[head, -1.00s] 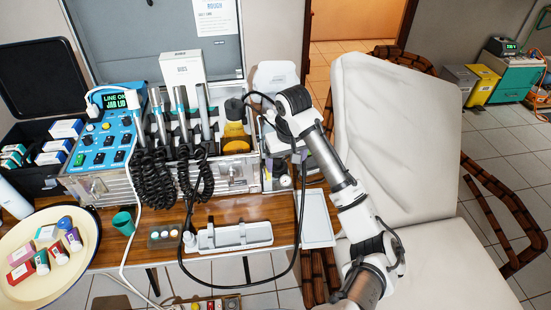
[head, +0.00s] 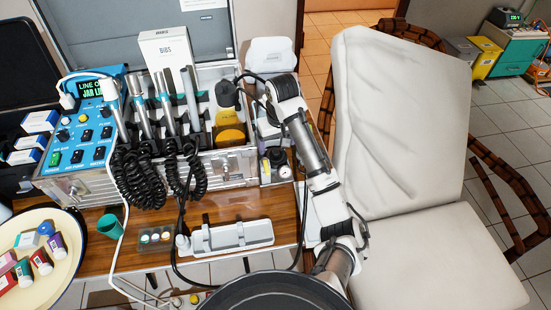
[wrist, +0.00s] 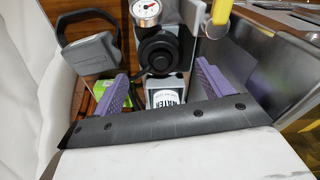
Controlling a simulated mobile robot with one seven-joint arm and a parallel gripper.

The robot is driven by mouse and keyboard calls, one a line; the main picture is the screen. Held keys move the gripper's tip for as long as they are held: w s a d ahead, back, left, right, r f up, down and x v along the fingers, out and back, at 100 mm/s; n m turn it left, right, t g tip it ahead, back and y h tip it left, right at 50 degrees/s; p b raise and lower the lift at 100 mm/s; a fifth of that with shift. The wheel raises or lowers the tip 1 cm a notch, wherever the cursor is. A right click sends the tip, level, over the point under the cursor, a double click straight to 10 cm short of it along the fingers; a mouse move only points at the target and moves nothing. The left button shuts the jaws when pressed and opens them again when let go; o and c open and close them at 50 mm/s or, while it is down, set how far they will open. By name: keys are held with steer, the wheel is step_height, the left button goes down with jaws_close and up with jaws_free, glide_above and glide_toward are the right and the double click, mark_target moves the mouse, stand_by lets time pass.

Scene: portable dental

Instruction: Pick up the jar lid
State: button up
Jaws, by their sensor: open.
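What looks like the jar lid is a black round knobbed cap (wrist: 159,50) in the wrist view, above a small container with a white "WATER" label (wrist: 165,97). My gripper (wrist: 161,72) is open, its two purple fingers spread on either side of the cap with nothing held. Clear gaps show between the cap and both fingers. In the head view a dark round top (head: 277,155) beside the case seems to be the same cap.
A pressure gauge (wrist: 145,10) sits close beyond the cap. A grey block with a black loop (wrist: 90,50) stands left, a grey metal wall (wrist: 255,65) right. A yellow piece (wrist: 221,12) hangs near the right finger. A white chair (head: 400,130) flanks my arm.

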mark_target(276, 152)
steer(key=f, duration=0.2)
steer(key=f+b, duration=0.1)
steer(key=f, duration=0.1)
steer(key=w+f+b, duration=0.1)
steer(key=f, duration=0.1)
steer(key=shift+a, duration=0.25)
steer(key=shift+c, duration=0.2)
steer(key=c, duration=0.7)
step_height(276, 152, up, 20)
steer(key=p, duration=0.4)
